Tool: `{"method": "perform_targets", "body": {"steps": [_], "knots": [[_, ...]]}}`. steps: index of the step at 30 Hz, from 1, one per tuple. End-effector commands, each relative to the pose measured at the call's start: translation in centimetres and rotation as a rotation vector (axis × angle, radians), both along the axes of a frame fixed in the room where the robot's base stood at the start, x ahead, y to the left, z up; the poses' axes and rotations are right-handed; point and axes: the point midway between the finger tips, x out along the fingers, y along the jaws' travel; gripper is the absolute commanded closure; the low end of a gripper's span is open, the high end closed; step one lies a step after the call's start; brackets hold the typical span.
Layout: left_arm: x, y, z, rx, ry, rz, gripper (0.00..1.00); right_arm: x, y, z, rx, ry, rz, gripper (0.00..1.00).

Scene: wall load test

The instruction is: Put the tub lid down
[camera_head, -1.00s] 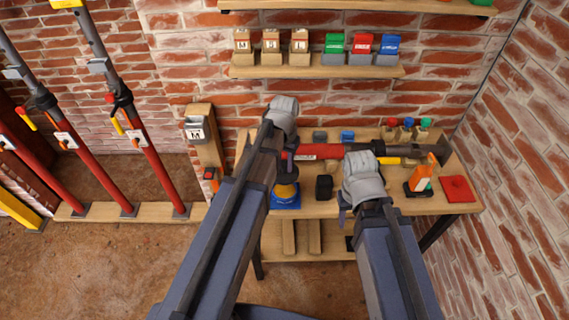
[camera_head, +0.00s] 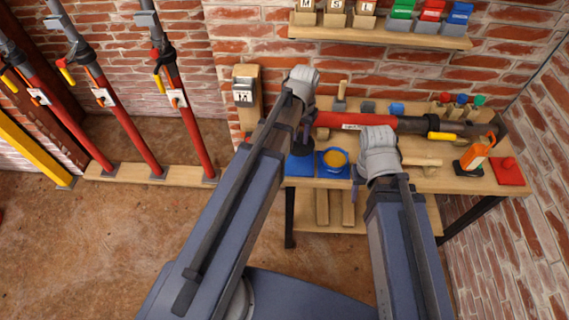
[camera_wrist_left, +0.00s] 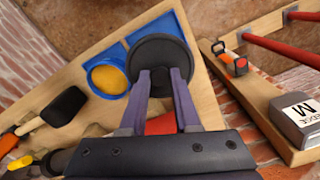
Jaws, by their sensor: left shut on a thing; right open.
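My left gripper (camera_head: 304,138) is shut on the dark round tub lid (camera_head: 302,151). In the left wrist view the lid (camera_wrist_left: 160,62) sits flat at the ends of both fingers (camera_wrist_left: 160,82). It is over the left blue mat (camera_head: 298,170) on the bench; I cannot tell whether it touches. The open blue tub (camera_head: 335,159), with yellow-orange contents, stands just to the right on its own blue mat, and shows beside the lid in the left wrist view (camera_wrist_left: 108,76). My right gripper (camera_head: 357,186) is open and empty in front of the bench.
A red and black prop (camera_head: 370,122) lies across the bench (camera_head: 455,183) behind the grippers. An orange bottle (camera_head: 476,153) and a red mat (camera_head: 507,171) are at the right. A mallet (camera_wrist_left: 62,106) lies near the tub. Red props stand along the left wall.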

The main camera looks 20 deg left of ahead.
Motion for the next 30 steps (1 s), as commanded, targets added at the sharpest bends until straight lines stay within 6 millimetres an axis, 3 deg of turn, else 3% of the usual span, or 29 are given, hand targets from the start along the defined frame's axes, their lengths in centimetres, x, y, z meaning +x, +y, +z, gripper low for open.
{"method": "perform_targets", "body": {"steps": [8,20,30], "knots": [[0.0,0.0,-0.8,0.0,0.0,0.0,1.0,0.0,0.0,-0.8,0.0,0.0,-0.001,0.5],[0.0,0.0,-6.3,0.0,0.0,0.0,1.0,0.0,0.0,-6.3,0.0,0.0,-0.002,0.5],[0.0,0.0,-7.2,0.0,0.0,0.0,1.0,0.0,0.0,-7.2,0.0,0.0,-0.002,0.5]]}}
